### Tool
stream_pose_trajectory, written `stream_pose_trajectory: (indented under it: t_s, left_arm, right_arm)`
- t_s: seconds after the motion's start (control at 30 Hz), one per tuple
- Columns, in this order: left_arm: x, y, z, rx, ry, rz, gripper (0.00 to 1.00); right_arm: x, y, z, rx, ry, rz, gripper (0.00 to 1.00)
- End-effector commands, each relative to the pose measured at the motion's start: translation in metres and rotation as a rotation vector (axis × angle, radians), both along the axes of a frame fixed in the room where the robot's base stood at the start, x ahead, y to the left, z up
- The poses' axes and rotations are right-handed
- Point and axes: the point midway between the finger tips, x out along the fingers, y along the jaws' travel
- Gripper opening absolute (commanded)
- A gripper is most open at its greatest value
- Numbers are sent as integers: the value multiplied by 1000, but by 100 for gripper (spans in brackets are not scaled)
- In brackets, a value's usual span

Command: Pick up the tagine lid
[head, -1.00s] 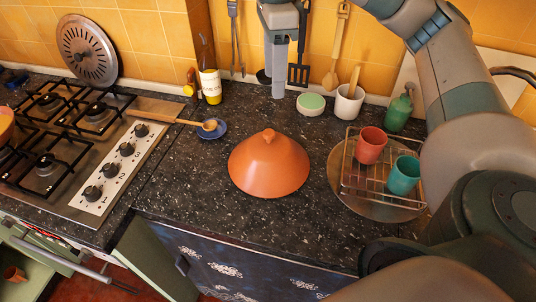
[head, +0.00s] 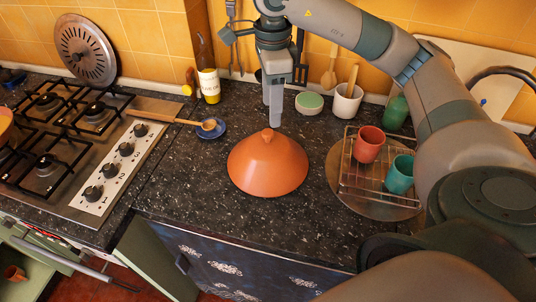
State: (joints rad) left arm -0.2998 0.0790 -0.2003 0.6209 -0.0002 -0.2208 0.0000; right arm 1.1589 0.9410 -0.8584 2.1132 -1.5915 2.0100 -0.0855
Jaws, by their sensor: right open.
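The tagine lid (head: 267,167) is an orange cone with a small knob on top. It stands upright on the dark speckled counter, in the middle of the head view. My right gripper (head: 271,122) points down just behind and above the knob. It is open and empty, with its fingertips close to the knob in the picture; I cannot tell whether they touch it. My left gripper does not show.
To the right, a wire rack (head: 378,170) holds a red cup (head: 368,145) and a teal cup (head: 400,174). To the left are a blue spoon rest (head: 211,131) and a gas hob (head: 75,150). The counter in front of the lid is clear.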

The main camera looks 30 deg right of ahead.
Motion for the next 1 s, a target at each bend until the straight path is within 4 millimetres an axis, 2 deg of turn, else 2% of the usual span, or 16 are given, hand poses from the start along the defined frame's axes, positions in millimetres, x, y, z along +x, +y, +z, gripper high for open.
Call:
stream_pose_trajectory:
  t_s: [0.4, 0.8, 1.0]
  left_arm:
    - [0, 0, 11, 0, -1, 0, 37]
    - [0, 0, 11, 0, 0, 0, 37]
    - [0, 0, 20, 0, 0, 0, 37]
  right_arm:
    - [0, 0, -40, -1, 1, 0, 51]
    - [0, 0, -44, 0, 0, 1, 51]
    - [2, 2, -51, 1, 3, 0, 51]
